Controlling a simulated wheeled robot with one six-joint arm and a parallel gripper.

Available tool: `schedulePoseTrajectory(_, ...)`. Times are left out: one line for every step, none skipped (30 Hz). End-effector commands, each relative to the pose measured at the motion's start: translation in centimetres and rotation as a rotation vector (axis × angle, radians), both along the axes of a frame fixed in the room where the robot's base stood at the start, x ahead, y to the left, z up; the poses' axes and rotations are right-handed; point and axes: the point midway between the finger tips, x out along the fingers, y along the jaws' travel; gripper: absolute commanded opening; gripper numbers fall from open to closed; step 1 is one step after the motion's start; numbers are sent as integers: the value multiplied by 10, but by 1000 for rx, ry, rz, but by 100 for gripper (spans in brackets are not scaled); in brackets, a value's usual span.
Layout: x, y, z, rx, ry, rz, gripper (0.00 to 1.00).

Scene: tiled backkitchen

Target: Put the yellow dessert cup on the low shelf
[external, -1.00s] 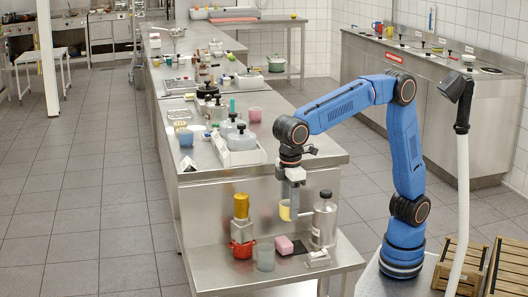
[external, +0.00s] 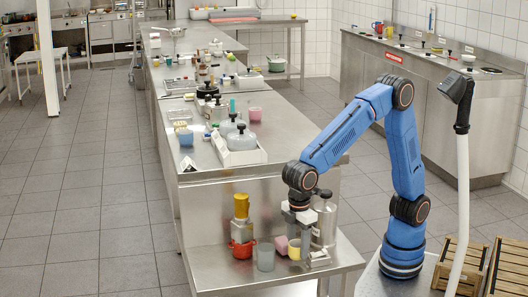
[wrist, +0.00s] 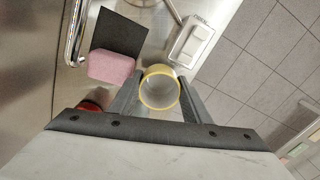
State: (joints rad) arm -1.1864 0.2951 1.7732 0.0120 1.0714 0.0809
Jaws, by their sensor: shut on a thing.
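The yellow dessert cup (external: 294,248) is at the low shelf (external: 222,283), between the pink block and the white switch-like box. In the wrist view the cup (wrist: 160,88) shows its round open rim from above, between the two fingers. My gripper (external: 299,243) points down and is shut on the cup. It also shows in the wrist view (wrist: 158,92), one finger on each side of the cup. I cannot tell whether the cup's base touches the shelf.
Near the cup are a pink block (wrist: 111,67), a dark flat square (wrist: 120,36), a white box (wrist: 191,42) and a metal bottle (external: 325,220). A grey tumbler (external: 265,256) and a red pot (external: 242,248) stand to the left. The shelf's front left is clear.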

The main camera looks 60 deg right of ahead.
Motion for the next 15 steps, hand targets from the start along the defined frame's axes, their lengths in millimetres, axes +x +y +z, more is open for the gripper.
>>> schedulePoseTrajectory(0,0,-8,-2,1,0,16)
schedulePoseTrajectory(0,0,-12,-3,1,0,16)
schedulePoseTrajectory(0,0,-17,-3,1,0,16)
schedulePoseTrajectory(0,0,-21,-2,1,0,16)
schedulePoseTrajectory(0,0,-23,-2,1,0,16)
schedulePoseTrajectory(0,0,-26,-1,0,0,16)
schedulePoseTrajectory(0,0,-26,-1,0,0,16)
schedulePoseTrajectory(0,0,-26,-1,0,0,16)
schedulePoseTrajectory(0,0,-26,0,0,0,16)
schedulePoseTrajectory(0,0,-26,0,0,0,16)
schedulePoseTrajectory(0,0,-26,0,0,0,16)
schedulePoseTrajectory(0,0,-26,0,0,0,16)
schedulePoseTrajectory(0,0,-26,-1,0,0,16)
schedulePoseTrajectory(0,0,-26,-1,0,0,16)
schedulePoseTrajectory(0,0,-27,-1,0,0,16)
